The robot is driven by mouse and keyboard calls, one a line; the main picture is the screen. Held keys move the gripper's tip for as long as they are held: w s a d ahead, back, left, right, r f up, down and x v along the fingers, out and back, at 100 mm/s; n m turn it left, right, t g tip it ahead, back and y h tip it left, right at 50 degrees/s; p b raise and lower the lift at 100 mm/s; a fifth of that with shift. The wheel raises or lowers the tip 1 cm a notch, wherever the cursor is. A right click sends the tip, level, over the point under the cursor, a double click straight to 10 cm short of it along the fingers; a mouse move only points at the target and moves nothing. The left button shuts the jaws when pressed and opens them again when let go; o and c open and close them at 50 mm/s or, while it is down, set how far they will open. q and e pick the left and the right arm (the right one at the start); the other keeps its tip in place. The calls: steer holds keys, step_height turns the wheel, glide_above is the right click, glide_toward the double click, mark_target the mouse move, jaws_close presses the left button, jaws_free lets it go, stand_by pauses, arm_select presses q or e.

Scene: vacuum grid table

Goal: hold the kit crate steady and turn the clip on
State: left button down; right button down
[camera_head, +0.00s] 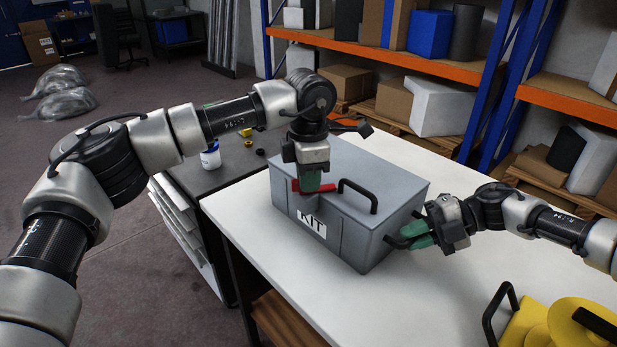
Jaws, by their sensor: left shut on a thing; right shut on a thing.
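The kit crate (350,240) is a closed grey box with a white KIT label (311,224) on its front and a black handle (358,194) on its lid. It stands on the white table top. A red clip (328,190) sits at the lid's front edge, partly hidden by my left gripper. My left gripper (311,184) points down from above and is shut on the clip. My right gripper (412,236) comes from the right and is shut on the black side handle (396,242) at the crate's right end. Its green fingers cover part of that handle.
A yellow object with a black handle (545,325) is at the table's front right. A dark side table (225,178) at the left holds a small white jar (211,158). Shelves with boxes (445,100) stand behind.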

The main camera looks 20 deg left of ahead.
arm_select(q)
steer(key=n, duration=0.5)
steer(key=shift+w+a+n, duration=0.15)
steer(key=shift+w+n, duration=0.05)
steer(key=shift+n, duration=0.2)
stand_by(0.4)
steer(key=c, duration=1.2)
jaws_free()
steer(key=shift+o, duration=0.2)
steer(key=shift+r, duration=0.15)
step_height(320, 180, up, 12)
arm_select(e)
steer(key=shift+f, duration=0.1)
steer(key=c, duration=1.1)
jaws_free()
steer(key=shift+o, duration=0.2)
